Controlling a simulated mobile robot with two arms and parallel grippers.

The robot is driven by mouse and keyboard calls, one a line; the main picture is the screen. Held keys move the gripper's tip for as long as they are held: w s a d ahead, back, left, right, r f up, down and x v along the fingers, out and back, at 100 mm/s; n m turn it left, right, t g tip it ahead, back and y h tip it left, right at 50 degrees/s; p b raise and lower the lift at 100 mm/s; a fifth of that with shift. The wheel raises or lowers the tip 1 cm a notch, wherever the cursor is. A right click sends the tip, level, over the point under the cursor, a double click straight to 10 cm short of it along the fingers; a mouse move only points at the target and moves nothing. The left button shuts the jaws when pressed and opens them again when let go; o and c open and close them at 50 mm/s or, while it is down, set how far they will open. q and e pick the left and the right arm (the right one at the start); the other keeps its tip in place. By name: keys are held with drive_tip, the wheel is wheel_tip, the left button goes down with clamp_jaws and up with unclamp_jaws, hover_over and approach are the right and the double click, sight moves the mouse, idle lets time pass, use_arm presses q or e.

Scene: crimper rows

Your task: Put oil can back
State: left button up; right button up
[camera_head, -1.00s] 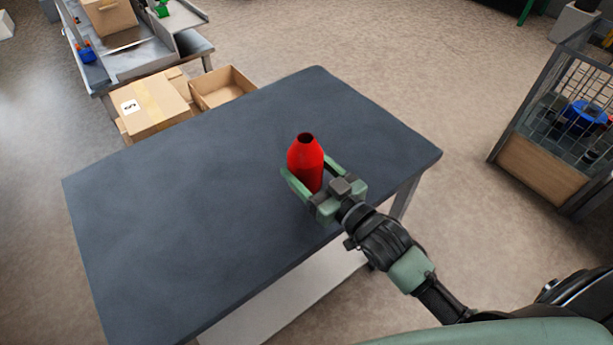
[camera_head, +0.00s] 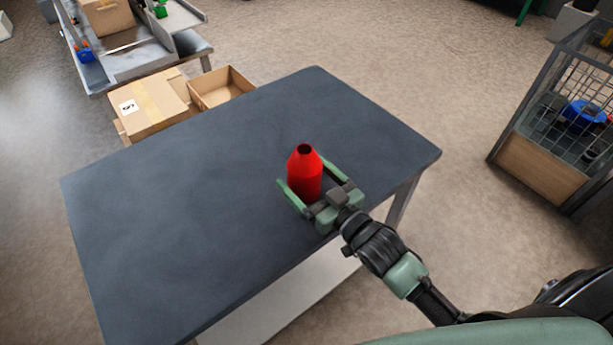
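The oil can is a red bottle-shaped can (camera_head: 304,174) with a tapered top and a dark opening. It stands upright at the right part of the dark grey table top (camera_head: 170,215), near the front edge. My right gripper (camera_head: 304,172) reaches in from the lower right. Its green fingers are spread on either side of the can, with a small gap showing beside it. The can's lower side is partly hidden by the gripper. My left gripper is not in view.
The rest of the table top is clear. Behind it are a closed cardboard box (camera_head: 150,106) and an open one (camera_head: 222,88). A workbench (camera_head: 140,57) stands at the upper left. A wire-mesh cage (camera_head: 545,150) with a blue item (camera_head: 585,111) stands on the right.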

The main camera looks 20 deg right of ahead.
drive_tip(key=shift+r, duration=0.2)
drive_tip(key=shift+s+d+f, duration=0.15)
drive_tip(key=shift+s, duration=0.2)
drive_tip(key=v, duration=1.1)
drive_tip(key=shift+s+b, duration=0.15)
drive_tip(key=shift+b, duration=0.25)
